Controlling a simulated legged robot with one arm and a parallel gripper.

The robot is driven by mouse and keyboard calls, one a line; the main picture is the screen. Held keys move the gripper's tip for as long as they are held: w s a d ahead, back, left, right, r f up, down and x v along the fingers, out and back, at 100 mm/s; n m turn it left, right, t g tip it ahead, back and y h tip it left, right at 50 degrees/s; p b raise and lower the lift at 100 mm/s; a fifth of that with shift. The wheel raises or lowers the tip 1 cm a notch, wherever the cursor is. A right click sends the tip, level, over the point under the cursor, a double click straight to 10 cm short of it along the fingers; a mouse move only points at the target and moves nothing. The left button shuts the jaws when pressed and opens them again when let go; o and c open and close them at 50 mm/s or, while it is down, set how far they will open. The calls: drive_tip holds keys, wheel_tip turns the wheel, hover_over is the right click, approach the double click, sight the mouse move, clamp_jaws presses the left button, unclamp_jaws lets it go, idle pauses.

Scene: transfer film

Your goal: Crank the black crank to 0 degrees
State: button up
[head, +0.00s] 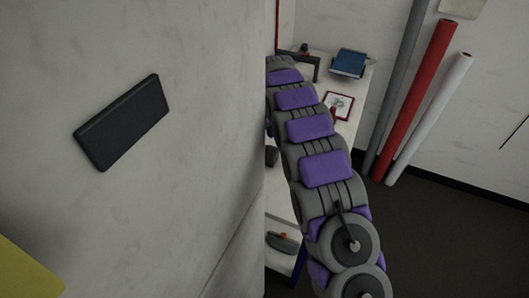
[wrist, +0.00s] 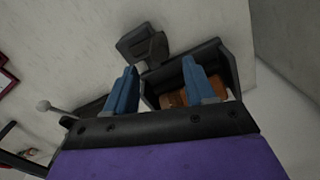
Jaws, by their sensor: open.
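My gripper (wrist: 160,64) shows in the wrist view with its two blue fingers apart and nothing between them. Beyond the fingertips is a dark blocky part (wrist: 140,43) against a pale surface; I cannot tell whether it belongs to the black crank. A thin lever with a round grey knob (wrist: 43,105) shows at the left of the wrist view, partly hidden behind my gripper's body. I cannot tell whether it is the crank's handle, or its angle. In the head view my gripper is hidden; my purple and grey arm reaches away past the wall corner.
An open dark bin (wrist: 226,72) with brown contents lies beyond the right finger. A near wall (head: 210,150) with a black plate (head: 122,122) stands left of my arm. A white table (head: 350,105) holds a blue item (head: 349,63). A red tube (head: 418,100) leans at right.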

sight(265, 146)
wheel_tip(265, 146, down, 8)
drive_tip(key=shift+f+b, duration=0.1)
drive_tip(key=shift+b, duration=0.3)
drive_tip(key=shift+c, duration=0.4)
clamp_jaws()
